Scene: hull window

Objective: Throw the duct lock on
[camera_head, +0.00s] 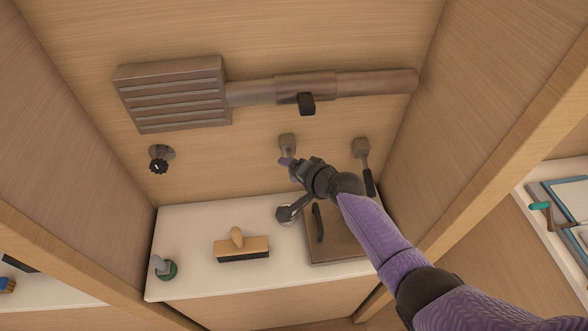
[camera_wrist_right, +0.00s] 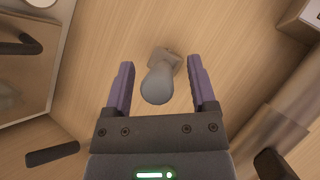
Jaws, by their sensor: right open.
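A wall fitting (camera_head: 287,142) with a grey mount is on the back wall below the duct pipe (camera_head: 375,83). My right gripper (camera_head: 290,164) is just below it in the head view and hides part of it. In the right wrist view, its grey rounded end (camera_wrist_right: 157,84) stands between the two open fingers, with a gap on each side. A second fitting (camera_head: 361,148) with a dark handle hanging down is to the right. A dark block (camera_head: 306,104) sits on the duct. No label shows which of these is the duct lock. My left gripper is not in view.
A slatted vent box (camera_head: 172,95) joins the pipe. A dark knob (camera_head: 160,158) is on the wall at left. On the white counter (camera_head: 190,225) are a brush (camera_head: 242,247), a green-based item (camera_head: 165,267) and a brown hatch (camera_head: 345,245) with a handle. Wooden walls close both sides.

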